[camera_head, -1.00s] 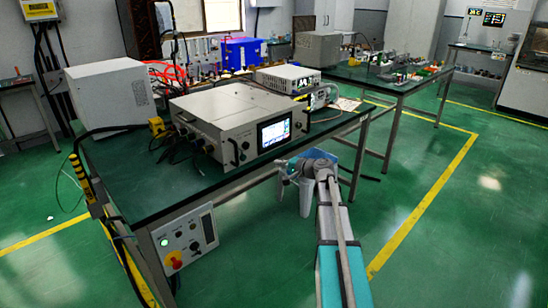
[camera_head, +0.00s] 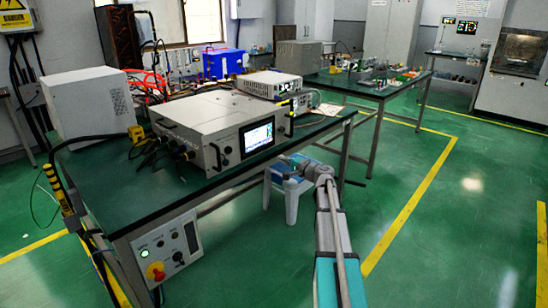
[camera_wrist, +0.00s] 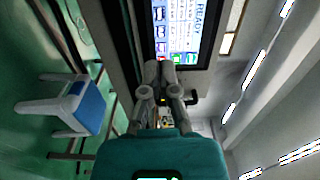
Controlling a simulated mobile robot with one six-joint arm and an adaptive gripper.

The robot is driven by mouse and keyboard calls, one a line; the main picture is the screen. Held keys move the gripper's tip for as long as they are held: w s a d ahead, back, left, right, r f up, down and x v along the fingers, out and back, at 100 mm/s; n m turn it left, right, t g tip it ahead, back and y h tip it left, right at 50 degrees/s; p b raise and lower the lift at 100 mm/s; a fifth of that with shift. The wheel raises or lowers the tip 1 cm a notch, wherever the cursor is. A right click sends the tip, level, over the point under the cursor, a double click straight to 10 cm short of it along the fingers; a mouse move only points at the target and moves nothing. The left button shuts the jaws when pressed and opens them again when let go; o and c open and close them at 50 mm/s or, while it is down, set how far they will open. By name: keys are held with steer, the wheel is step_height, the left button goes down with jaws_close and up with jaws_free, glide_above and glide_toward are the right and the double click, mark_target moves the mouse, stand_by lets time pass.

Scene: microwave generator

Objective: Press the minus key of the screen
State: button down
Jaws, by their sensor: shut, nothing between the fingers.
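The lit screen (camera_head: 258,135) sits on the front of a beige microwave generator box (camera_head: 205,118) on the green table. In the wrist view the screen (camera_wrist: 178,28) shows turned sideways at the top, with rows of text and small coloured keys; I cannot make out the minus key. My gripper (camera_wrist: 160,66) is shut and empty, its fingertips near the lower edge of the screen in that picture. I cannot tell whether they touch it. In the head view my arm reaches up from the bottom, and the gripper end is small and unclear beside the table's front edge.
A blue and white stool (camera_head: 285,190) stands below the table edge; it also shows in the wrist view (camera_wrist: 80,103). A white instrument (camera_head: 268,84) stands behind the generator. A control panel with a red button (camera_head: 155,271) hangs at the table's front. Green floor is clear at right.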

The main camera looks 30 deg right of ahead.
mark_target(255, 146)
steer(key=x, duration=1.3)
steer(key=shift+w, duration=0.2)
steer(key=shift+w+a, duration=0.25)
steer(key=shift+w, duration=0.35)
steer(key=shift+w+a+r, duration=0.1)
steer(key=shift+w, duration=0.25)
steer(key=shift+r, duration=0.1)
steer(key=shift+s, duration=0.55)
steer(key=v, duration=1.4)
stand_by(0.9)
